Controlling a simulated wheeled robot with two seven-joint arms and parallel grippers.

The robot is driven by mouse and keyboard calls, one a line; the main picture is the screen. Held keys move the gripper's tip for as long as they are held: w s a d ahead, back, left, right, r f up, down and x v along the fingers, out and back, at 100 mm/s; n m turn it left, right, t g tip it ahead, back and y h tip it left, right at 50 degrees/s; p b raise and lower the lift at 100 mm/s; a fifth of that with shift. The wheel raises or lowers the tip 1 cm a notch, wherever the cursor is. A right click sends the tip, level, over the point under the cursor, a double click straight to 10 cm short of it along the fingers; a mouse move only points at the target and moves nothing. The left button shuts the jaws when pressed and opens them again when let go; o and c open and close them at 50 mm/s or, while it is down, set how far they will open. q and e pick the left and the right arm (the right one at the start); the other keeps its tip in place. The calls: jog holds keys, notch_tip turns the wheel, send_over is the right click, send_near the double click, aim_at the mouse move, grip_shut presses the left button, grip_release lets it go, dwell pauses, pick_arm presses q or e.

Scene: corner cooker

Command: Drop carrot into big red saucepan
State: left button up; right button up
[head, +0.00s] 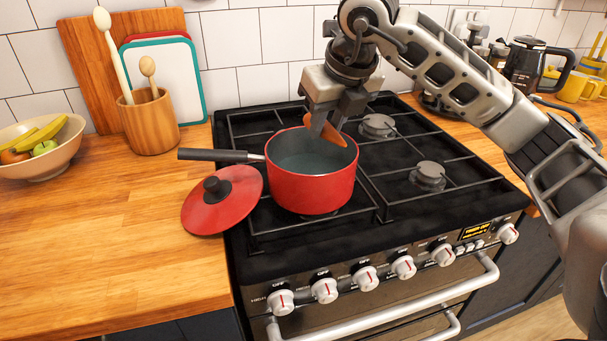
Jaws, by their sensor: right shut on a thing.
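The big red saucepan (312,188) stands upright on the left side of the black cooker, with its dark handle pointing left. It has no lid on and its grey inside shows. My right gripper (327,122) points down over the back right part of the pan's opening. It is shut on the orange carrot (332,135), which hangs tilted at the rim's height; its lower end overlaps the opening. Whether the carrot touches the rim I cannot tell. The gripper's fingers hide part of the carrot. My left gripper is not in view.
A red lid (223,200) leans at the cooker's left edge beside the pan. A fruit bowl (38,150), a wooden utensil pot (150,122) and cutting boards (165,82) stand at the left. A coffee pot (527,65) and yellow mugs (575,87) stand at the right. The front left worktop is clear.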

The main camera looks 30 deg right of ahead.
jog(key=o, duration=1.1)
jog(key=shift+c, duration=0.2)
jog(key=shift+r, duration=0.1)
jog(key=shift+r, duration=0.2)
pick_arm(q)
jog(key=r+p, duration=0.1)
jog(key=p, duration=0.2)
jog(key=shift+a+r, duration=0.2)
pick_arm(e)
jog(key=v, duration=1.5)
jog(key=shift+r, duration=0.25)
jog(key=shift+s, duration=0.15)
